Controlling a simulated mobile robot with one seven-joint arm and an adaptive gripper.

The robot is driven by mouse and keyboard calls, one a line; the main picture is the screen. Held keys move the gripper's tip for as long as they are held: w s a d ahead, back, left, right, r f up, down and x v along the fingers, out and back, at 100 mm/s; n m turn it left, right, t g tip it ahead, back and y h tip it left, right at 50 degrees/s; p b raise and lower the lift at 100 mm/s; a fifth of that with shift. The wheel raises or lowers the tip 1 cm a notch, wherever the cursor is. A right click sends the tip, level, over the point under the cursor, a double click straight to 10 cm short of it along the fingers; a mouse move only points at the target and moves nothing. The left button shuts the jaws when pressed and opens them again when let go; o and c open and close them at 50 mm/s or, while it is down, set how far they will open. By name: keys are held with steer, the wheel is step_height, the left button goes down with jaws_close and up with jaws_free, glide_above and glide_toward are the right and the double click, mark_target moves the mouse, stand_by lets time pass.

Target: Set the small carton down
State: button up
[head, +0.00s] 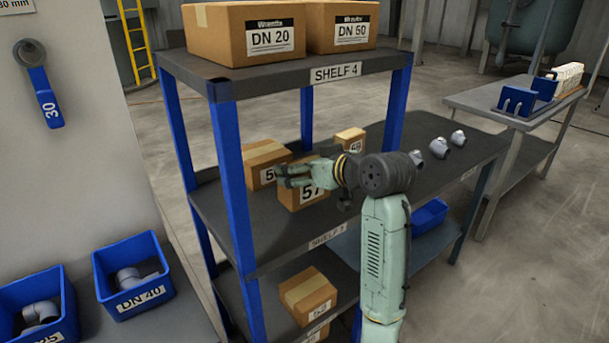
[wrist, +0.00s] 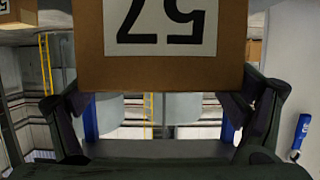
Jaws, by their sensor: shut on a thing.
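A small brown carton with a white label reading 57 (head: 303,192) is at the middle shelf of the rack, near its front. In the wrist view the same carton (wrist: 160,68) fills the upper middle, its label upside down. My gripper (head: 284,176) reaches in from the right and is shut on this carton. In the wrist view the fingers of my gripper (wrist: 160,98) lie at its left and right sides. Part of the carton is hidden behind the fingers in the head view. I cannot tell whether its underside touches the shelf.
The middle shelf (head: 225,208) also holds a carton (head: 265,152) close behind left and a smaller carton (head: 350,134) behind right. A blue post (head: 228,175) stands at front left. The top shelf (head: 300,72) lies overhead. Grey fittings (head: 438,148) stand on the bench to the right.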

steer(key=shift+f+p, duration=0.45)
steer(key=shift+f, duration=1.2)
steer(key=o, duration=1.2)
steer(key=shift+f, duration=0.15)
steer(key=shift+o, duration=0.2)
steer(key=shift+r, duration=0.2)
steer(key=shift+s+d, duration=0.25)
steer(key=b+v, duration=0.3)
steer(key=v, duration=0.8)
steer(key=shift+r, duration=0.2)
steer(key=shift+s, duration=0.15)
